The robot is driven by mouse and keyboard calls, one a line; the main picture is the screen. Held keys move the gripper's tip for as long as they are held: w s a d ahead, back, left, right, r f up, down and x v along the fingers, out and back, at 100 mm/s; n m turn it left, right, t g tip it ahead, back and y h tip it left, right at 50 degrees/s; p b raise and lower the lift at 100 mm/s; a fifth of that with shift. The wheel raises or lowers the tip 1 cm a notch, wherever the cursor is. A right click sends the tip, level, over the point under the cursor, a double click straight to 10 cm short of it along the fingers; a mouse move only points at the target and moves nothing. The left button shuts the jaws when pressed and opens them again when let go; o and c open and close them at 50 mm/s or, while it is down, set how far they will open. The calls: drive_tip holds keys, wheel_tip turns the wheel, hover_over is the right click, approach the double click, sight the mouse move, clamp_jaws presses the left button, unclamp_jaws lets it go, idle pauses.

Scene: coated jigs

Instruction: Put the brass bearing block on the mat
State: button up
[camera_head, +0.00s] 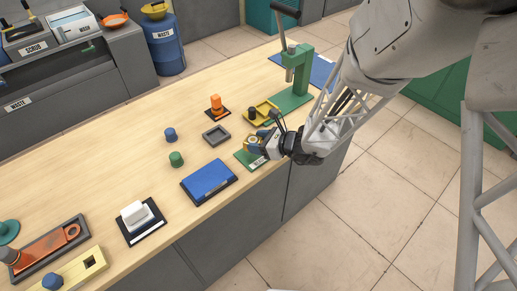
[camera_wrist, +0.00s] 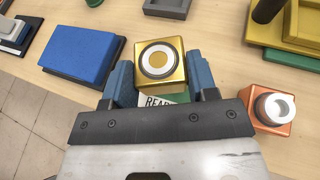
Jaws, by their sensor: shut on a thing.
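The brass bearing block (camera_wrist: 160,60) is a gold cube with a pale ring on its top face. My gripper (camera_wrist: 162,82) is shut on it, with one blue finger on each side. In the head view the block (camera_head: 252,141) shows in front of my gripper (camera_head: 258,143), over a green mat (camera_head: 243,157) at the bench's front edge. A white label (camera_wrist: 150,100) reading "REA…" shows below the block in the wrist view. My gripper and the block hide much of the mat. I cannot tell whether the block touches it.
An orange block (camera_wrist: 266,106) with a white ring stands close to the right finger. A blue pad (camera_head: 209,180) lies left of the mat. A grey tray (camera_head: 216,135), a yellow tray (camera_head: 262,109) and a green press (camera_head: 296,75) stand nearby.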

drive_tip(key=shift+f, duration=1.75)
drive_tip(key=shift+f, duration=0.15)
drive_tip(key=o, duration=1.2)
drive_tip(key=shift+d+r, duration=0.1)
drive_tip(key=shift+r, duration=0.1)
drive_tip(key=v, duration=1.2)
